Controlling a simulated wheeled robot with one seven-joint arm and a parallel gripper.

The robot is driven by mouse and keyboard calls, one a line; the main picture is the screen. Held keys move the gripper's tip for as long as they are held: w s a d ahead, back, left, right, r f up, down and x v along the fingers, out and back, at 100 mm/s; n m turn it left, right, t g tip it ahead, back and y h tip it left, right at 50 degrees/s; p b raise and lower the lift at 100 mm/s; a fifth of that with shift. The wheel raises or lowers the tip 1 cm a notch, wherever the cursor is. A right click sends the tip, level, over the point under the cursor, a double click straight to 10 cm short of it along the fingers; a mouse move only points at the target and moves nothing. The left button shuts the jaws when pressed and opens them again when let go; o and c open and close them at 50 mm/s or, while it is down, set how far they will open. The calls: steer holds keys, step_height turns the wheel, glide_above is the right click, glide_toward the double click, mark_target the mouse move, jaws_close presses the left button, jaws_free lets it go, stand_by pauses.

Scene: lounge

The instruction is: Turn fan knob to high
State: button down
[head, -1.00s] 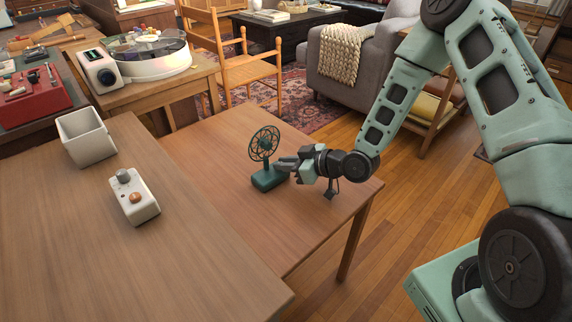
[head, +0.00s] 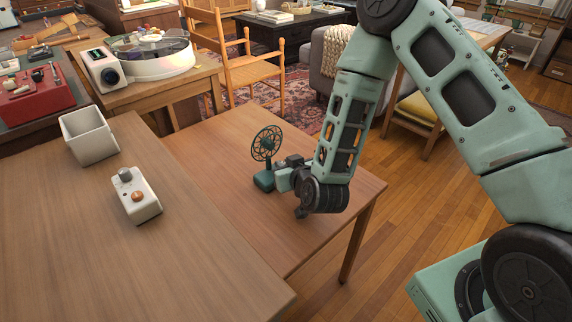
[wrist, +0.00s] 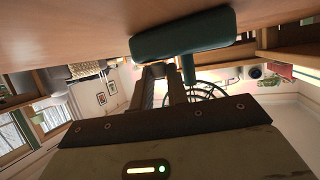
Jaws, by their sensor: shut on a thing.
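The small dark-green fan (head: 267,143) stands upright on the lower wooden table, its round grille above a block-like base (head: 264,181). My gripper (head: 280,178) is at the right side of the fan, low, level with the base. In the wrist view, which is turned upside down, the green base (wrist: 185,36) hangs at the top and the grille (wrist: 207,92) is partly hidden behind my fingers. My gripper's fingers (wrist: 163,75) are close together at the fan. The knob itself is hidden by them, so its setting cannot be read.
A white control box (head: 136,196) with a grey knob and an orange button and an empty white bin (head: 89,136) are on the nearer table at left. The lower table (head: 215,165) is clear around the fan. A wooden chair (head: 253,75) stands behind.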

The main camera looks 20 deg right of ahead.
stand_by(0.4)
steer(key=c, duration=1.4)
jaws_free()
steer(key=shift+o, duration=0.2)
steer(key=p+v, duration=0.1)
steer(key=v, duration=0.2)
steer(key=p+v, duration=0.1)
steer(key=v, duration=0.2)
steer(key=p+v, duration=0.1)
steer(key=v, duration=0.2)
steer(key=shift+s+a+r+p, duration=0.1)
steer(key=shift+a+r+p, duration=0.05)
steer(key=shift+r+p, duration=0.25)
steer(key=p+v, duration=0.8)
steer(key=p, duration=0.2)
steer(key=shift+f, duration=0.35)
steer(key=shift+s, duration=0.1)
